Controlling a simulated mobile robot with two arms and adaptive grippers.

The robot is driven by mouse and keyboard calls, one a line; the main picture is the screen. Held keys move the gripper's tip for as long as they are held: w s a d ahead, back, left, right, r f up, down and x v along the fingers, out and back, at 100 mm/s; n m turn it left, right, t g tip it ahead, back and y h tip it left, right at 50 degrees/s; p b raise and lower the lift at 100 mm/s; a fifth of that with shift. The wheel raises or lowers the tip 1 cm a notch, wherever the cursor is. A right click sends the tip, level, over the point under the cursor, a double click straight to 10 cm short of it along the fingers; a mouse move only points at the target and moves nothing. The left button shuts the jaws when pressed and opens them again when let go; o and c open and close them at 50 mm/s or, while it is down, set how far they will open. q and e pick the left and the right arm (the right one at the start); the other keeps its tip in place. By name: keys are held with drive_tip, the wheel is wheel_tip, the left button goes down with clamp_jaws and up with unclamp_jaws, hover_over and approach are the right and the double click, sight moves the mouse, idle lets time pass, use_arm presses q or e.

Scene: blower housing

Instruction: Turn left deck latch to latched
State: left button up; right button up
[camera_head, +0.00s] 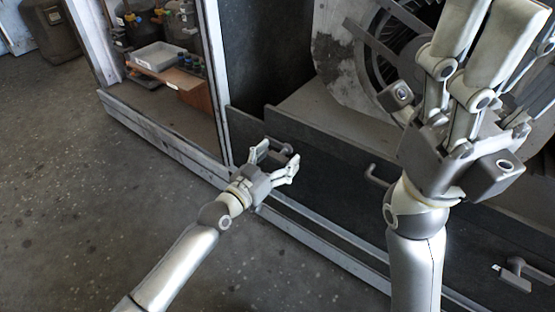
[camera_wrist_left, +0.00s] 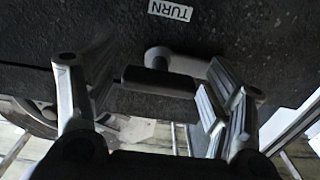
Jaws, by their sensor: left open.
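The left deck latch (camera_head: 285,149) is a small grey lever on the dark front panel of the housing.
A "TURN" label (camera_wrist_left: 170,10) is on the panel by the latch. A bent handle (camera_head: 379,174) and a second latch (camera_head: 515,273) sit farther right. A blower wheel (camera_head: 385,55) is behind my right gripper. Shelves (camera_head: 165,85) stand at the left; the floor (camera_head: 90,190) is clear.

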use_arm(q)
drive_tip(key=shift+c, duration=0.4)
drive_tip(key=c, duration=1.4)
